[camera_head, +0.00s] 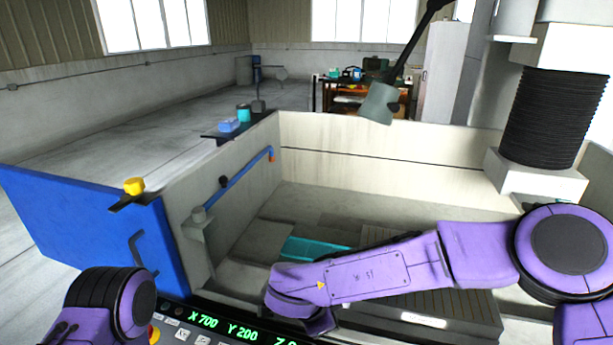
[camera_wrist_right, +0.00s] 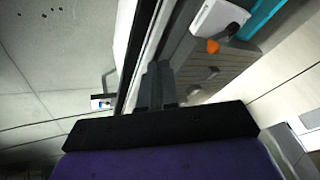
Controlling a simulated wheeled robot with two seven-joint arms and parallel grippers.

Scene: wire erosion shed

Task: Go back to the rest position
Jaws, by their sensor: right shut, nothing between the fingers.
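My right arm reaches in from the right across the open machine tank (camera_head: 350,135) in the head view, and its wrist end is low in the middle, just above the control panel. The right gripper (camera_wrist_right: 157,72) shows in the right wrist view, with its two dark fingers together and nothing between them. Its fingers are not clearly visible in the head view. Part of my left arm shows at the lower left of the head view, but the left gripper is out of the picture.
The control panel (camera_head: 230,322) with green readouts lies at the front edge. A teal tray (camera_head: 318,249) lies inside the tank. A blue door panel (camera_head: 95,235) stands at the left. A grey lamp head (camera_head: 379,103) hangs over the tank's back wall. Open floor lies behind.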

